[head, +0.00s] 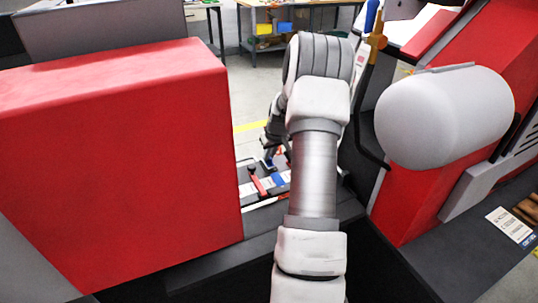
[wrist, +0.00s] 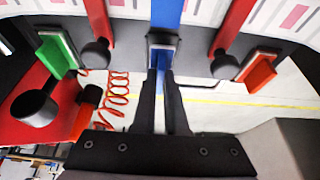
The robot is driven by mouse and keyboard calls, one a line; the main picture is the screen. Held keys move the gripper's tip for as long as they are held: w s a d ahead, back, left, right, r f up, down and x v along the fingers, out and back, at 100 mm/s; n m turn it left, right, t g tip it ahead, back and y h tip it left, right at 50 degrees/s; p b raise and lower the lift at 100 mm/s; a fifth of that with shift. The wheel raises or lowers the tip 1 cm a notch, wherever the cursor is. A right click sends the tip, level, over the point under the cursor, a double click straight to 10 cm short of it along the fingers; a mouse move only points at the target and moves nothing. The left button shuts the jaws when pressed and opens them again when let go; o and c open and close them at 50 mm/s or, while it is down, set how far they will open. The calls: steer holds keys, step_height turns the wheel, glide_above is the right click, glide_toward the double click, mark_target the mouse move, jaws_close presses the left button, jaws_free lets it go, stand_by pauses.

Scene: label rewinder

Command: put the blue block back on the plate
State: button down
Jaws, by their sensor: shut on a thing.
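The blue block (wrist: 159,57) is between my fingertips in the wrist view, at a grey-rimmed square spot on the edge of the plate (wrist: 128,38). My gripper (wrist: 161,74) is shut on it. I cannot tell whether the block is fully against the plate or slightly apart. A blue strip (wrist: 167,13) runs above it. In the head view a small blue bit (head: 268,163) shows below my gripper (head: 268,150); the fingers are too small there to tell more, and my arm hides part of the plate (head: 245,190).
A green block (wrist: 56,52) and an orange-red block (wrist: 258,75) sit in similar frames either side, with dark round knobs (wrist: 97,53) (wrist: 224,65) between. A red coiled cable (wrist: 118,95) hangs at left. A large red housing (head: 120,150) and a grey roller (head: 445,117) flank my arm.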

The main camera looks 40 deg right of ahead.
steer(key=shift+f, duration=0.1)
stand_by(0.3)
steer(key=shift+f+b, duration=0.35)
steer(key=shift+b, duration=0.05)
steer(key=c, duration=0.9)
jaws_free()
steer(key=p+v, duration=0.2)
steer(key=v, duration=1.5)
steer(key=shift+r, duration=0.25)
